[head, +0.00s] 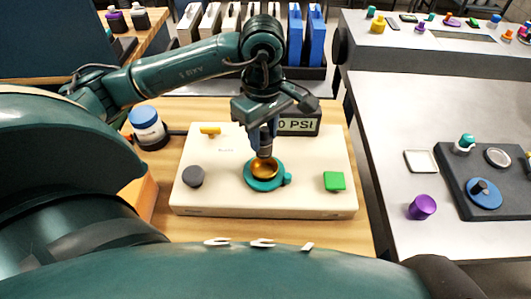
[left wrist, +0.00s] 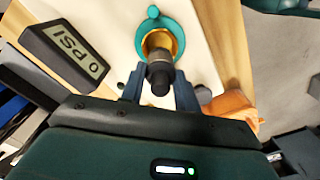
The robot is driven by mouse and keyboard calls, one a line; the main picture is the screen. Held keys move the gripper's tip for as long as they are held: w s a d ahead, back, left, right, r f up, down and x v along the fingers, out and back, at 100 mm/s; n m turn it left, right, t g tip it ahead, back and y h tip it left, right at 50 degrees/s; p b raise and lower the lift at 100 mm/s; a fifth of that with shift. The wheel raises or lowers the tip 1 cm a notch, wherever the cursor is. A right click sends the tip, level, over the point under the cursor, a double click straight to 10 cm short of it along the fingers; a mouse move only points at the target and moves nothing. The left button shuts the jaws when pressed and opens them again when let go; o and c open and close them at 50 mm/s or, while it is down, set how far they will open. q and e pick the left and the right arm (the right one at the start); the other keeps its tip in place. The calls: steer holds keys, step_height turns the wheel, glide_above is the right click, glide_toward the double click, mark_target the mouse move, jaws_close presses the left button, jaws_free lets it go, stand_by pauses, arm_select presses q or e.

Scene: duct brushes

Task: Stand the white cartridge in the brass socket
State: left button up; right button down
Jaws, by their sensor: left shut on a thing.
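The brass socket (head: 264,170) is a gold cup in a teal ring (head: 262,184) on a cream box. It also shows in the left wrist view (left wrist: 148,43). My left gripper (head: 263,134) is above the socket, shut on a small upright cylinder (head: 266,148). In the left wrist view the cylinder has a dark grey end (left wrist: 159,78) between the fingers and a paler end at the brass opening. It looks grey rather than clearly white. I cannot tell how deep its lower end sits. My right gripper is not in view.
The cream box (head: 225,199) carries a grey knob (head: 193,176), a green block (head: 334,181) and a yellow handle (head: 210,130). A gauge display (head: 298,124) stands behind it. A white, blue-topped jar (head: 147,124) stands left. The right-hand table holds a purple knob (head: 422,207).

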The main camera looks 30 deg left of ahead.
mark_target(264, 154)
arm_select(q)
step_height(264, 154, down, 2)
steer(key=shift+f, duration=0.1)
step_height(264, 154, down, 4)
steer(key=shift+r, duration=0.1)
steer(key=shift+f, duration=0.4)
steer(key=o, duration=0.5)
steer(key=shift+b, duration=0.3)
steer(key=o, duration=0.5)
steer(key=shift+c, duration=0.2)
